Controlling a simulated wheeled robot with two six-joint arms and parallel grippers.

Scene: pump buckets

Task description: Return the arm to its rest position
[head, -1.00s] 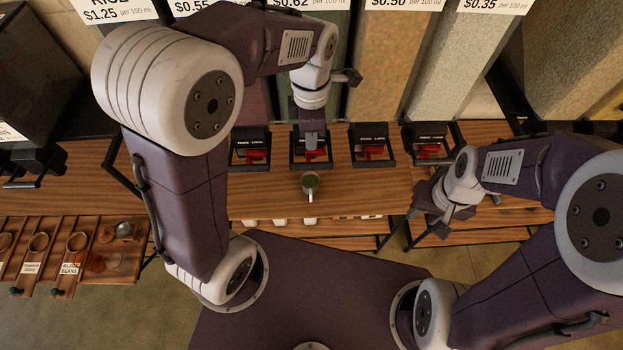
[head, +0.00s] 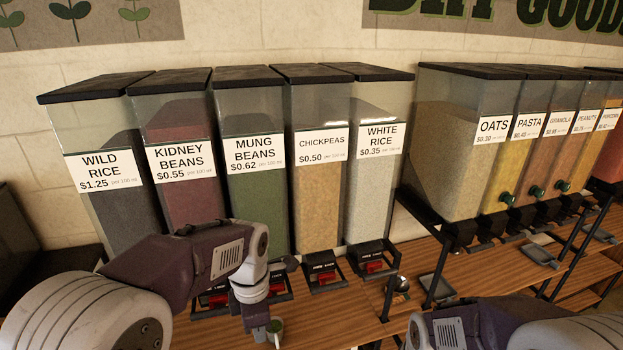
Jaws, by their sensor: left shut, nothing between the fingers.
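My left arm comes in from the lower left, and its gripper (head: 262,334) points down in front of the mung beans dispenser (head: 256,185). The gripper is shut and empty.
Tall bins of wild rice (head: 128,190), kidney beans (head: 185,195), chickpeas (head: 318,200) and white rice (head: 370,190) stand behind a wooden counter (head: 345,312). Red levers (head: 374,267) jut out below them. More bins, oats (head: 455,160) among them, stand at the right with dark brackets.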

